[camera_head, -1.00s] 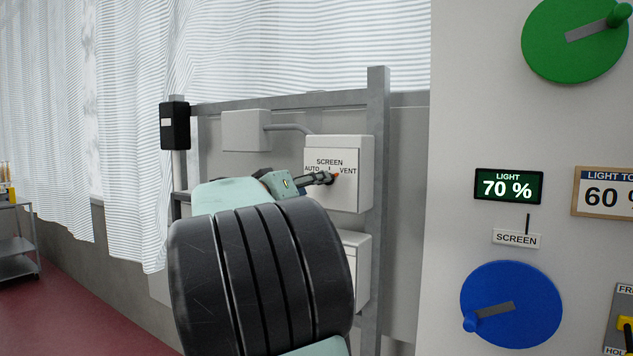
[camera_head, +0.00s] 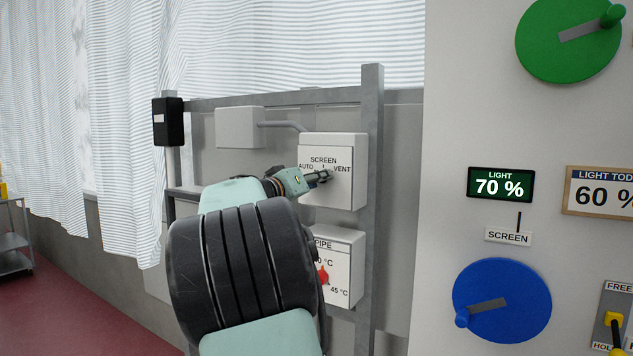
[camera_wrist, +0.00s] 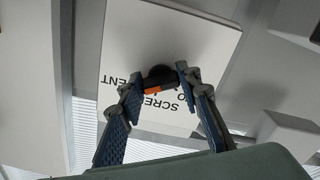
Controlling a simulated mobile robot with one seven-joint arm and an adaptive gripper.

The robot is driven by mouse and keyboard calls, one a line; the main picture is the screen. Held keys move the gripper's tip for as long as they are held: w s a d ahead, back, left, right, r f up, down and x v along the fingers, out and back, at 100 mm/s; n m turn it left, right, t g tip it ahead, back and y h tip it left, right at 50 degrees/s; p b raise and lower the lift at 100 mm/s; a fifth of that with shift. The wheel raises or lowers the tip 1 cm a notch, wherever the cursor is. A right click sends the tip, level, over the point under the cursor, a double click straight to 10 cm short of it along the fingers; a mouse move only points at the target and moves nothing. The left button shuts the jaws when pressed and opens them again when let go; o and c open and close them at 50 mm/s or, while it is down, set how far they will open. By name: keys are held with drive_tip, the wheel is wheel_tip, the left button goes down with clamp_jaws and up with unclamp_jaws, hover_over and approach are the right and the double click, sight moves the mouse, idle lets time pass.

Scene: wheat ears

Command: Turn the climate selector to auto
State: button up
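The climate selector is a dark knob with an orange-marked pointer (camera_wrist: 153,89) on the white SCREEN box (camera_head: 347,193), labelled AUTO at left and VENT at right. In the wrist view the lettering is upside down and the orange end points towards the VENT side. My gripper (camera_wrist: 158,82) has one finger on each side of the knob, with its fingers apart. Whether either finger touches the knob cannot be told. In the head view my gripper (camera_head: 325,177) is in front of the box and hides the knob.
Below is a PIPE box (camera_head: 343,290) with a red pointer, partly behind my arm. A grey metal post (camera_head: 372,220) stands just right of both boxes. A white panel with a green dial (camera_head: 570,65) and blue dial (camera_head: 520,325) fills the right side.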

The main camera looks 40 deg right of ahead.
drive_tip(key=c, duration=0.3)
drive_tip(key=shift+n, duration=0.3)
drive_tip(key=shift+r+n+p, duration=0.2)
drive_tip(key=shift+n+p, duration=0.6)
drive_tip(key=shift+n, duration=5.05)
drive_tip(key=shift+r+n+p, duration=0.2)
drive_tip(key=shift+n+p, duration=0.6)
drive_tip(key=shift+n, duration=5.05)
drive_tip(key=o, duration=1.2)
drive_tip(key=shift+c, duration=0.2)
